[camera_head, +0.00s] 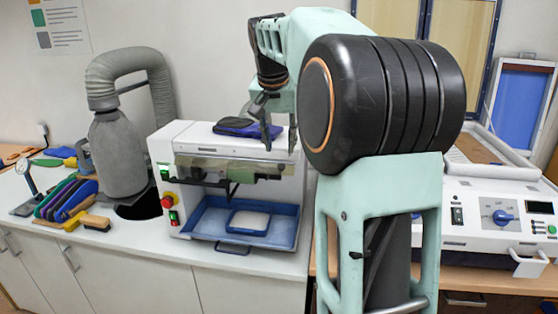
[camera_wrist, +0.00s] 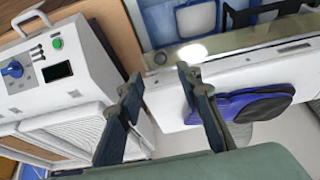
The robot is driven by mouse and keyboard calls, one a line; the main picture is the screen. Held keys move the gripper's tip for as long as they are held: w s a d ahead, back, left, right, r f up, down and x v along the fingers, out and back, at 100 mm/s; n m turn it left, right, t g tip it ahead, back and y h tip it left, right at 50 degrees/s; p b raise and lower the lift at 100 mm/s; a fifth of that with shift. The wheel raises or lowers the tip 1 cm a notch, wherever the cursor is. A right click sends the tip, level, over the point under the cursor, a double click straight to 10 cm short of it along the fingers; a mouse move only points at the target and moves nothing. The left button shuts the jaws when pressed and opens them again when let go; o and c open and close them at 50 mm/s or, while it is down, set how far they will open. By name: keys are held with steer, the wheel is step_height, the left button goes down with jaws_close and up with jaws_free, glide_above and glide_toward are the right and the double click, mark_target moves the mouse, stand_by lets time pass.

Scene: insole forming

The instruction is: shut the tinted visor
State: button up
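The white forming press (camera_head: 180,150) stands on the counter in the head view. Its tinted visor (camera_head: 222,168) is a brownish see-through panel across the upper front, raised, so the blue tray (camera_head: 198,222) below is exposed. A dark handle hangs from the visor. In the wrist view, part of the visor (camera_wrist: 228,40) shows at the top right. My gripper (camera_head: 279,143) is over the press's top right front, above the visor's right end. Its two fingers are apart and empty in the wrist view (camera_wrist: 158,78). Whether a finger touches the press is unclear.
A dark blue insole pair (camera_head: 240,127) lies on top of the press, close to my fingers. A grey extraction hose (camera_head: 130,65) stands left, beside coloured insoles (camera_head: 65,199) and a brush (camera_head: 97,222). A second white machine (camera_head: 490,215) stands right.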

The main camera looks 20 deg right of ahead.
mark_target(281, 165)
steer(key=x, duration=0.7)
steer(key=shift+w, duration=0.1)
jaws_close()
